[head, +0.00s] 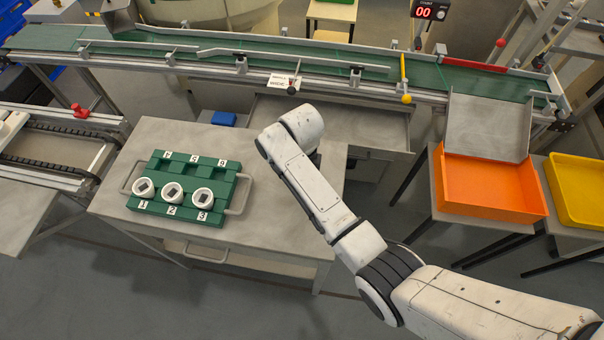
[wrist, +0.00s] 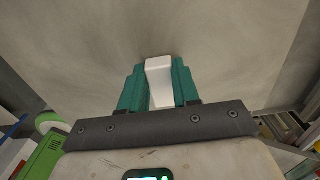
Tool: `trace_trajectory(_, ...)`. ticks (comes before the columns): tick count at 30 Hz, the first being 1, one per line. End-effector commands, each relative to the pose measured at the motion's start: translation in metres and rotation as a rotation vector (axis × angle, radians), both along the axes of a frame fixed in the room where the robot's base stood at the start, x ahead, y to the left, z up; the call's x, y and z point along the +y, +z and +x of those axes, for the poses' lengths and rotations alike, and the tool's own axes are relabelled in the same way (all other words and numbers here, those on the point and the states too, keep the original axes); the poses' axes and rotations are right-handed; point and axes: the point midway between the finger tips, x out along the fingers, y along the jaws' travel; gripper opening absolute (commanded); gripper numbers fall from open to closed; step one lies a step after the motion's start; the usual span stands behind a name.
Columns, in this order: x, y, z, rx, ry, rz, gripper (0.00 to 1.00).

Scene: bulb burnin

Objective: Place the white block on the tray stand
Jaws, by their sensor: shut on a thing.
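The white block (wrist: 160,85) is between the teal fingers of my gripper (wrist: 158,68) in the wrist view. My gripper is shut on it. A plain grey surface lies beyond the block; I cannot tell whether the block touches it. In the head view my arm hides the gripper and the block. The tray stand (head: 330,172) is a grey metal-topped table at the left of centre, and my arm's end is over its right side. A green tray (head: 236,165) with side handles lies on the stand, left of my arm.
Three white round pieces (head: 172,193) sit in the tray's front row at labels 1, 2 and 3. A conveyor (head: 300,66) with rails runs behind the stand. An orange bin (head: 489,190) and a yellow bin (head: 582,188) stand at right. The stand's top between tray and arm is bare.

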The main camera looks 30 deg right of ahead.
Motion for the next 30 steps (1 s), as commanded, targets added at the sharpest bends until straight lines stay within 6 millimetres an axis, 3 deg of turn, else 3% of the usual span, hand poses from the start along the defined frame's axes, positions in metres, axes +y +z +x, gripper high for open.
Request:
trace_trajectory(8, 0.000, -0.003, 0.000, 0.000, 0.000, 0.000, 0.01)
trace_trajectory(9, 0.000, -0.002, 0.000, 0.000, 0.000, 0.000, 0.35)
trace_trajectory(16, 0.000, -0.002, 0.000, 0.000, 0.000, 0.000, 0.56)
trace_trajectory(26, 0.000, 0.003, 0.000, -0.001, 0.000, 0.000, 0.56)
trace_trajectory(30, 0.000, 0.022, 0.001, -0.004, 0.000, 0.001, 0.56)
